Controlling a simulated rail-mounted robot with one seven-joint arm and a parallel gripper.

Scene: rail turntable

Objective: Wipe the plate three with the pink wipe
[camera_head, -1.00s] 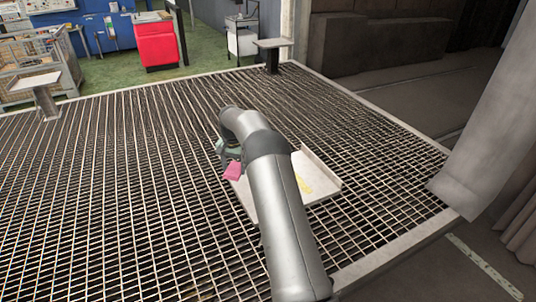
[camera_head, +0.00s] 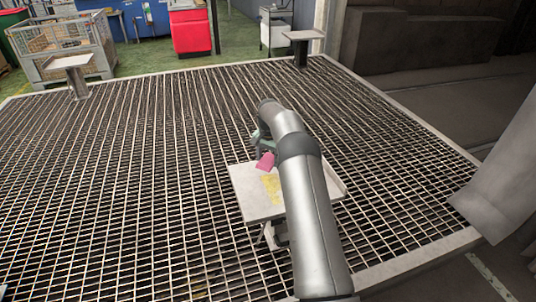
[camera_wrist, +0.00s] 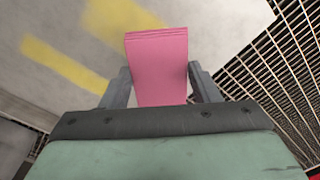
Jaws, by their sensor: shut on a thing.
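My gripper (camera_wrist: 160,92) is shut on the pink wipe (camera_wrist: 158,58), which sticks out beyond the fingers in the wrist view. In the head view the pink wipe (camera_head: 266,161) shows at the far edge of the nearest plate (camera_head: 250,198), just left of my arm. This plate is pale, with yellow marks (camera_head: 271,184) on its top. In the wrist view the plate (camera_wrist: 215,32) fills the upper part, with yellow stripes (camera_wrist: 65,65) left of the wipe. I cannot tell whether the wipe touches the plate. My arm hides part of the plate. No plate number is readable.
A metal grating floor (camera_head: 130,190) surrounds the plate. Two other plates on posts stand at the far left (camera_head: 70,62) and far right (camera_head: 303,35). A wire crate (camera_head: 65,45) and a red cabinet (camera_head: 191,32) are beyond the grating. The grating left of the plate is clear.

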